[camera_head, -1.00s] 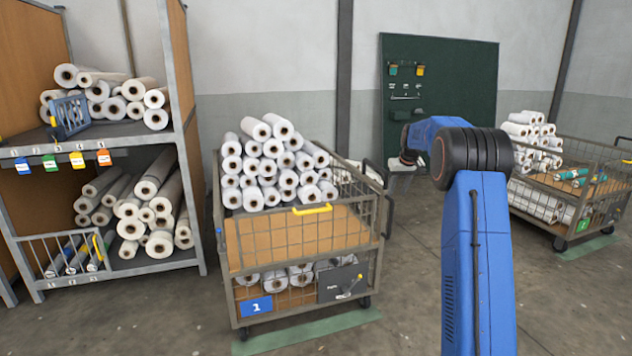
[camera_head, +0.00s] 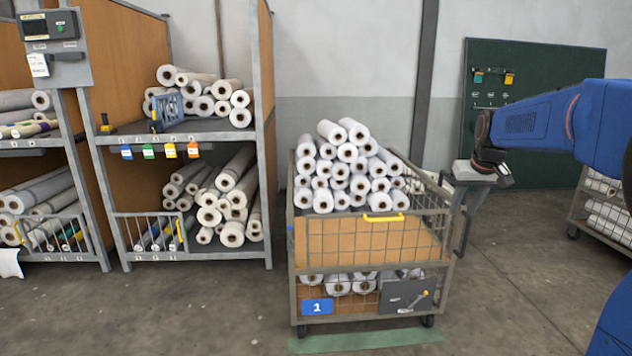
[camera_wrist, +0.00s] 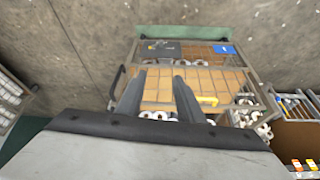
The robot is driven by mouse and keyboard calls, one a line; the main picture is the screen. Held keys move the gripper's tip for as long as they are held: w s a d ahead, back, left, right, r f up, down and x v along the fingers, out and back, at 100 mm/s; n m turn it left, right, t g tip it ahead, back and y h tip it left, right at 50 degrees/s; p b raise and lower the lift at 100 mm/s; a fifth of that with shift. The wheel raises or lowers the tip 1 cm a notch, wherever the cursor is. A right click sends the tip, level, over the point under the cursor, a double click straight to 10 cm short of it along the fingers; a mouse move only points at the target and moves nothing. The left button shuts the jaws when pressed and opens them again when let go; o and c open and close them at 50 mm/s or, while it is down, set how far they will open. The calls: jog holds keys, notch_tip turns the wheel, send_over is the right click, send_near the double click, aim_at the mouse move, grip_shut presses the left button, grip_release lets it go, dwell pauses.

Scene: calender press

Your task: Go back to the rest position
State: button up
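My blue arm reaches in from the right edge of the head view, and my gripper (camera_head: 490,172) is at its end, beside the upper right of the cart marked 1 (camera_head: 375,240). In the wrist view my gripper (camera_wrist: 158,78) shows two dark fingers standing apart, with nothing seen between them. The cart (camera_wrist: 210,78) lies beyond the fingers, upside down in that picture.
The cart holds stacked white rolls (camera_head: 345,165). A shelf rack with rolls (camera_head: 215,136) stands to its left. A green tool board (camera_head: 535,75) is on the back wall. A second cart (camera_head: 605,210) is partly cut off at right. Bare floor lies in front.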

jog(key=s+a, duration=0.6)
jog(key=s, duration=0.6)
jog(key=s+a+f, duration=0.2)
jog(key=s+f, duration=0.2)
jog(key=s, duration=0.5)
jog(key=s+a+f, duration=0.2)
jog(key=s+f, duration=0.2)
jog(key=s, duration=0.5)
jog(key=s+a+f, duration=0.2)
jog(key=s+f, duration=0.2)
jog(key=s, duration=0.5)
jog(key=shift+s+a+n, duration=0.35)
jog(key=shift+s+n, duration=0.05)
jog(key=shift+r, duration=0.1)
jog(key=shift+c, duration=0.7)
